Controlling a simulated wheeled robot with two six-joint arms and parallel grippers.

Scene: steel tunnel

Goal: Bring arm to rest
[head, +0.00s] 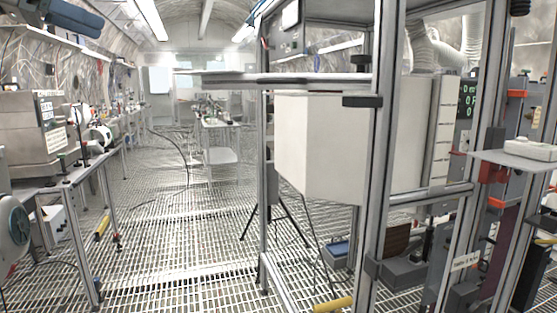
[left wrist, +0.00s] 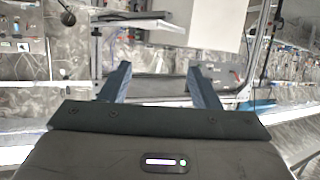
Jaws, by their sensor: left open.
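My left gripper (left wrist: 160,82) shows in the left wrist view with its two dark blue-grey fingers apart and nothing between them. In the head view a blue-grey part that looks like my left gripper (head: 75,17) shows high at the top left corner, cut by the frame edge. It appears clear of the benches below it.
A metal frame rack (head: 375,150) with a large white box (head: 318,150) stands close on the right. A long bench (head: 75,180) with instruments runs along the left wall. The grated floor (head: 165,225) between them is mostly open. A small table (head: 220,155) stands farther back.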

